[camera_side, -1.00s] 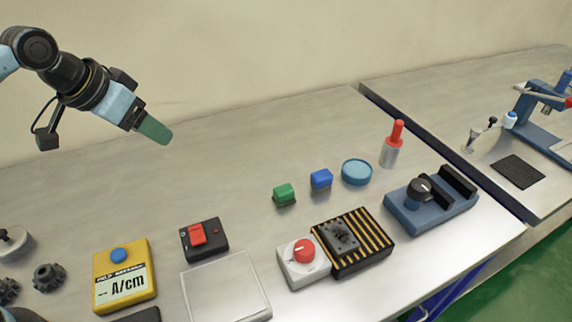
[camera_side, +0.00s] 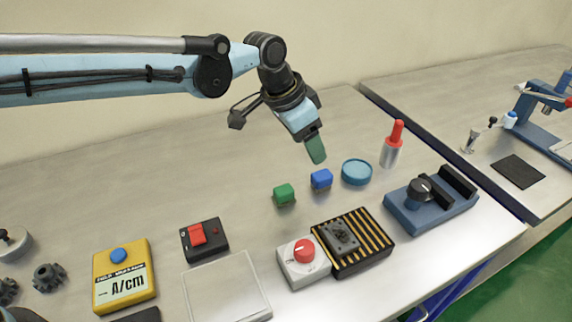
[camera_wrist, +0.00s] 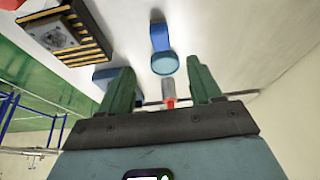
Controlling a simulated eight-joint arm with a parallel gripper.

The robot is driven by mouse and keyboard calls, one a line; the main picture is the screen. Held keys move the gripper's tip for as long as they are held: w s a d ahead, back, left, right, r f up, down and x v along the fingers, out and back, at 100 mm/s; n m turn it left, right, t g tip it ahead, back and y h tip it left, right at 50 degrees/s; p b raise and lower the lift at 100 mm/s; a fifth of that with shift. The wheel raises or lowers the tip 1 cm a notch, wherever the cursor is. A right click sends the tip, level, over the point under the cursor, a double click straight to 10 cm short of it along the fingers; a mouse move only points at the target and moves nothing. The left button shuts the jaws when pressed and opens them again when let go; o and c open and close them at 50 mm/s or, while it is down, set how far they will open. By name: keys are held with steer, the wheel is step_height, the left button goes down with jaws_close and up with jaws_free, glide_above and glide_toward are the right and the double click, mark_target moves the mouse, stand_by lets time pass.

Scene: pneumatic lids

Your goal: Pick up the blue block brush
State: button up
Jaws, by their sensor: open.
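The blue block brush (camera_side: 321,178) sits on the metal table between a green block brush (camera_side: 284,193) and a round light-blue dish (camera_side: 356,172). It also shows in the wrist view as a blue block (camera_wrist: 160,36) near the top middle, just above the dish (camera_wrist: 165,64). My gripper (camera_side: 318,160) hangs over the table, pointing down. In the side view its tip appears just above the blue block brush, apart from it; the exact height is hard to tell. In the wrist view its two green fingers (camera_wrist: 160,68) are spread, with nothing held.
A red-handled metal cylinder (camera_side: 391,147) stands right of the dish. A blue device with a black knob (camera_side: 430,202) lies farther right. A striped black box (camera_side: 368,252) and a white box with a red knob (camera_side: 304,262) lie in front.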

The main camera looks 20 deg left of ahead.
mark_target(323, 173)
steer(key=shift+x, duration=5.95)
steer(key=shift+a, duration=0.1)
steer(key=c, duration=1)
steer(key=shift+c, duration=0.2)
steer(key=shift+r, duration=0.55)
step_height(323, 173, up, 3)
steer(key=shift+f, duration=0.1)
steer(key=s+d+r, duration=0.5)
steer(key=s+r, duration=0.2)
steer(key=s, duration=0.3)
steer(key=shift+s+d, duration=0.2)
